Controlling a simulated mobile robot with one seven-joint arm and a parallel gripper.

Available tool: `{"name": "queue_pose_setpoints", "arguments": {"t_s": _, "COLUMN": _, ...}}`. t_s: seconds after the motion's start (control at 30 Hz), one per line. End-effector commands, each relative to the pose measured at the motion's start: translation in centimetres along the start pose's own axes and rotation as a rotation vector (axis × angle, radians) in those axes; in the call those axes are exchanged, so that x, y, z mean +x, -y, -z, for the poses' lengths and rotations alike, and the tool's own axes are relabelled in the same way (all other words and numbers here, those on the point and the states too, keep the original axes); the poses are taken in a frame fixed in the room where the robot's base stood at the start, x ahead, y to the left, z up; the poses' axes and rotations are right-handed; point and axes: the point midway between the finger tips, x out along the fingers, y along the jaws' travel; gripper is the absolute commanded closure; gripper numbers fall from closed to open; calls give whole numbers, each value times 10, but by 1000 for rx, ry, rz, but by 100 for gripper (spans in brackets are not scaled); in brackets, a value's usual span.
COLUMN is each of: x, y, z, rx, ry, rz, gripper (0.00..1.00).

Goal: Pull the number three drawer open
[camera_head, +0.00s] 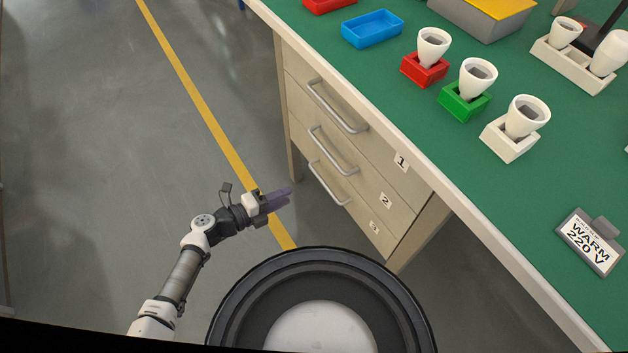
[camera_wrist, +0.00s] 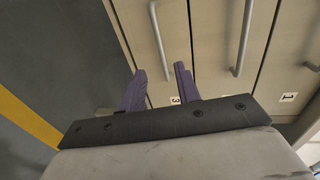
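The number three drawer (camera_head: 345,205) is the lowest of three in the wooden cabinet under the bench, and it looks shut. The handle bar runs up the picture between and beyond the fingertips.
The drawer two handle (camera_head: 333,150) and drawer one handle (camera_head: 337,107) sit above. The green bench top (camera_head: 420,150) overhangs the cabinet and carries bulbs in coloured holders and a "WARM 220 V" sign (camera_head: 590,241). The grey floor left of the cabinet is clear, with a yellow line (camera_head: 205,110).

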Motion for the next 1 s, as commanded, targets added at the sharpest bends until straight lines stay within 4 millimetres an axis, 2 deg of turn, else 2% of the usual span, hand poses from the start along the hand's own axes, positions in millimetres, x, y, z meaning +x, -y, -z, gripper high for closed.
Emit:
{"name": "queue_pose_setpoints", "arguments": {"t_s": 0.3, "x": 70, "y": 0, "z": 1, "rx": 1, "ry": -3, "rz": 2, "gripper": 67}}
{"name": "queue_pose_setpoints", "arguments": {"t_s": 0.5, "x": 102, "y": 0, "z": 0, "rx": 1, "ry": -2, "rz": 0, "gripper": 67}}
{"name": "queue_pose_setpoints", "arguments": {"t_s": 0.7, "x": 117, "y": 0, "z": 0, "rx": 1, "ry": 1, "rz": 0, "gripper": 67}}
{"name": "queue_pose_setpoints", "arguments": {"t_s": 1.0, "x": 118, "y": 0, "z": 0, "rx": 1, "ry": 1, "rz": -1, "gripper": 67}}
